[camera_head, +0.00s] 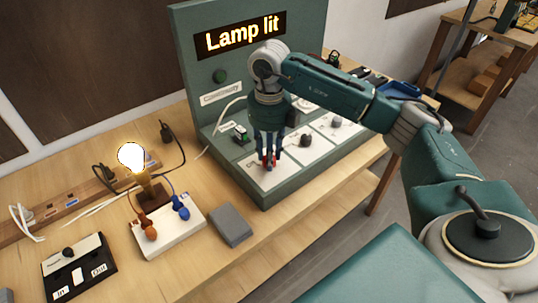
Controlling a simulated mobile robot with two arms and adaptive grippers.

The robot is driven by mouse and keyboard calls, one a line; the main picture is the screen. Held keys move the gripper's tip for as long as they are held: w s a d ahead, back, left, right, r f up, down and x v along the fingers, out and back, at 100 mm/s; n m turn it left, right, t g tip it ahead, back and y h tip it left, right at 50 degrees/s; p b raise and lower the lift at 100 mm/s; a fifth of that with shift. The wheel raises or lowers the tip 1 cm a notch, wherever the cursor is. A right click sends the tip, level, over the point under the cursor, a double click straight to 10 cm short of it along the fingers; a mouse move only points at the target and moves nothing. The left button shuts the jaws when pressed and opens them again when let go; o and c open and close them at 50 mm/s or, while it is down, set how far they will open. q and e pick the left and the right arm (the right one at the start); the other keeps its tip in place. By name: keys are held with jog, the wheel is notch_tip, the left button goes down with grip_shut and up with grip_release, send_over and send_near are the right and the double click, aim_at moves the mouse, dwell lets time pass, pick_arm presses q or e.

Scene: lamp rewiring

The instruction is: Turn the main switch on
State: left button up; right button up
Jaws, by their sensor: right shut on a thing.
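My right gripper (269,160) points down at the green panel (246,180) and is shut on a small part at the front-left white plate (283,176). Red shows between the fingertips; the part held is mostly hidden by the fingers, so I cannot read its position or confirm that it is the main switch. Other white plates beside it carry dark knobs (305,140). The sign (240,33) on the panel's upright back reads "Lamp lit". The bulb (131,157) glows brightly on its stand. My left gripper is not in view.
A white board with orange and blue plugs (181,206) stands before the bulb. A grey block (231,225) lies near the panel. A black box (80,268) with "In" and "Out" labels sits front left.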

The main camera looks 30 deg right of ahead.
dwell(0.3)
jog(key=o, duration=1.1)
jog(key=shift+s, duration=0.15)
jog(key=shift+o, duration=0.2)
jog(key=shift+r, duration=0.1)
jog(key=shift+r, duration=0.3)
notch_tip(320, 180, up, 11)
jog(key=shift+r, duration=0.2)
jog(key=shift+d+f, duration=0.1)
